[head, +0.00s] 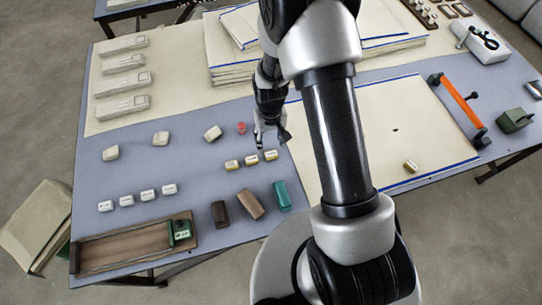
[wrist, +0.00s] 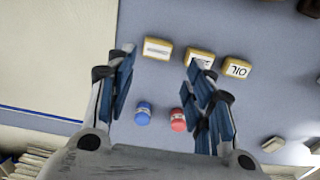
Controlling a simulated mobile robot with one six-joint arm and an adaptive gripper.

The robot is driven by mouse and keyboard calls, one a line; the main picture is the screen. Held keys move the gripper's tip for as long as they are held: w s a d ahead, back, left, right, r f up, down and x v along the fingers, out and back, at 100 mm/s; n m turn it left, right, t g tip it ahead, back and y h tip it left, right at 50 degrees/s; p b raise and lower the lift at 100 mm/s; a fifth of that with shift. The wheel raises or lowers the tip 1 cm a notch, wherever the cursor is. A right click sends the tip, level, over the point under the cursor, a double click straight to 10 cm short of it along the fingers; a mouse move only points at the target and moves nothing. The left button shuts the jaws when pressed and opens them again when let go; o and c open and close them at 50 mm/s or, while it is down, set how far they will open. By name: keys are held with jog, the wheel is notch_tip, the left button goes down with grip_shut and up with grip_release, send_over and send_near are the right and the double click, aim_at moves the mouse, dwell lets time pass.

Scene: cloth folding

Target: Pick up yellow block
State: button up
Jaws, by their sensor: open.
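Three small yellow blocks with white labelled tops stand in a row on the blue-grey table: a left one (head: 232,165), a middle one (head: 252,160) and a right one (head: 271,155). In the wrist view the row shows as one block (wrist: 157,48), a second block (wrist: 200,55) and a third marked OIL (wrist: 237,68). A separate yellow block (head: 411,167) lies on the cream cloth to the right. My gripper (head: 270,142) is open and empty just behind the row. In the wrist view my fingers (wrist: 160,68) straddle the line toward the first block, and the right finger partly covers the second.
A red piece (head: 241,128) stands close to my gripper; a blue piece (wrist: 143,113) also shows between my fingers. Brown and teal blocks (head: 281,195), white blocks (head: 147,195) and a wooden tray (head: 125,247) are nearer the front. Cream cloth (head: 400,110) lies right.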

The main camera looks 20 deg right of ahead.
send_over(272, 155)
jog(key=f, duration=0.2)
jog(key=f+b, duration=0.1)
jog(key=f, duration=0.1)
jog(key=shift+w+a, duration=0.15)
jog(key=shift+a, duration=0.1)
jog(key=f+b, duration=0.1)
jog(key=f, duration=0.1)
jog(key=f+b, duration=0.1)
jog(key=f, duration=0.2)
jog(key=shift+s+d+f, duration=0.15)
jog(key=shift+s+d, duration=0.05)
jog(key=c, duration=0.7)
